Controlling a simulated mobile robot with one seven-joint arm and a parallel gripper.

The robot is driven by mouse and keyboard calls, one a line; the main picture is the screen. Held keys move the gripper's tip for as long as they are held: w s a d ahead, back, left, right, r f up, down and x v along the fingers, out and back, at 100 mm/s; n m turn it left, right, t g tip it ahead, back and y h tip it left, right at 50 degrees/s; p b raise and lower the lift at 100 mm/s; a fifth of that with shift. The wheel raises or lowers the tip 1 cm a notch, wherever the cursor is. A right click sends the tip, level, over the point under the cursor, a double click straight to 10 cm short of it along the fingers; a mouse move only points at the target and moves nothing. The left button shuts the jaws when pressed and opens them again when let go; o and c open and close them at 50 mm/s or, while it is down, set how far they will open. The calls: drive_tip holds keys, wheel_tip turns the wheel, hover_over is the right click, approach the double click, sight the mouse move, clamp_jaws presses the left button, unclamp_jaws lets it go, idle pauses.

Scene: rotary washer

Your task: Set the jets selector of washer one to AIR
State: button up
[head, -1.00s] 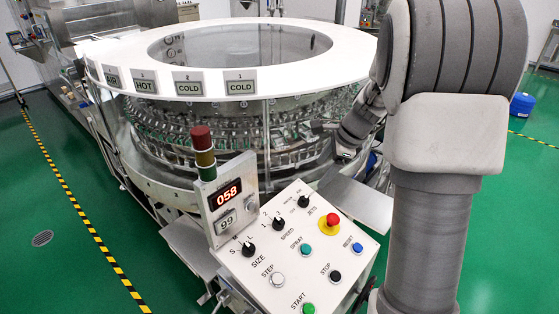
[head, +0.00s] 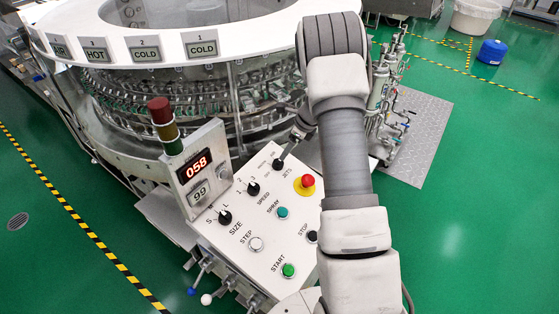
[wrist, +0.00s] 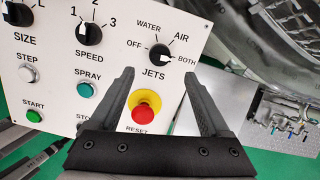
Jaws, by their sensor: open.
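The jets selector (wrist: 160,54) is a black knob with a white pointer mark on the white control panel (head: 242,240). Its labels read OFF, WATER, AIR and BOTH, and the pointer appears turned toward BOTH, away from AIR. It also shows in the head view (head: 277,164), partly hidden by my gripper (head: 288,154). In the wrist view my gripper (wrist: 160,73) is open and empty. Its fingertips lie to either side below the knob in the picture; I cannot tell whether they touch the panel.
The red emergency stop (wrist: 145,107) with its yellow collar appears between my fingers. The speed knob (wrist: 89,34), size knob (wrist: 18,12) and spray button (wrist: 86,90) are to the left. The rotary washer (head: 205,65) stands behind the panel.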

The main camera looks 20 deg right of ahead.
sight(279, 161)
drive_tip(key=x, duration=0.9)
clamp_jaws()
drive_tip(key=shift+f, duration=0.1)
